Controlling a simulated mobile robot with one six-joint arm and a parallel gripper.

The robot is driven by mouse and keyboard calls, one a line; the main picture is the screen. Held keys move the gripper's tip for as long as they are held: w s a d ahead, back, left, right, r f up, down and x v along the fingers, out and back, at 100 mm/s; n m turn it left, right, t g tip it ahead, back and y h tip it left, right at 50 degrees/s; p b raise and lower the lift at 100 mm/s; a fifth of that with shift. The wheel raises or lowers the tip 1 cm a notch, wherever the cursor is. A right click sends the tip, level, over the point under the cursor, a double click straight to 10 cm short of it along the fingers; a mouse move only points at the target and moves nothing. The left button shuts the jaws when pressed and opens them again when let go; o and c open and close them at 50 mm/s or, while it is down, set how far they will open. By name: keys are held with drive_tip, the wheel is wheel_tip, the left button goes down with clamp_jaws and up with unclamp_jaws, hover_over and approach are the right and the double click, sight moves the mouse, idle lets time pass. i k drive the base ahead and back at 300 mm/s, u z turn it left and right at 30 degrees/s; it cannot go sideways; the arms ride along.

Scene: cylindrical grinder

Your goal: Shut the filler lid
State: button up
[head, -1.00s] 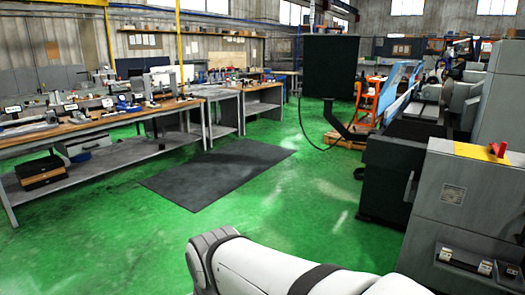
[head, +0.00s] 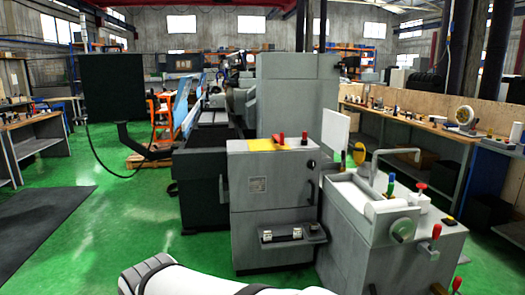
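A grey tank-like unit (head: 345,236) stands right of the grinder's grey cabinet (head: 258,205). A pale flat panel (head: 335,133) stands upright at the unit's back left edge and looks like a raised lid. I cannot tell for sure that it is the filler lid. The top of the unit carries a white roll or drum, a bent pipe (head: 398,152) and several coloured handles. My white arm crosses the bottom of the head view, well in front of the unit. My gripper is not in view.
The grinder's dark bed (head: 200,190) and a dark hanging screen (head: 113,88) are to the left. A workbench (head: 440,135) runs along the right. Green floor (head: 125,230) is clear at left front.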

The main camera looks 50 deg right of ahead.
sight(355, 153)
drive_tip(key=z, duration=1.3)
drive_tip(key=i, duration=2.4)
drive_tip(key=z, duration=1.5)
drive_tip(key=k, duration=0.5)
drive_tip(key=u, duration=0.4)
drive_tip(key=i, duration=0.8)
drive_tip(key=u, duration=0.15)
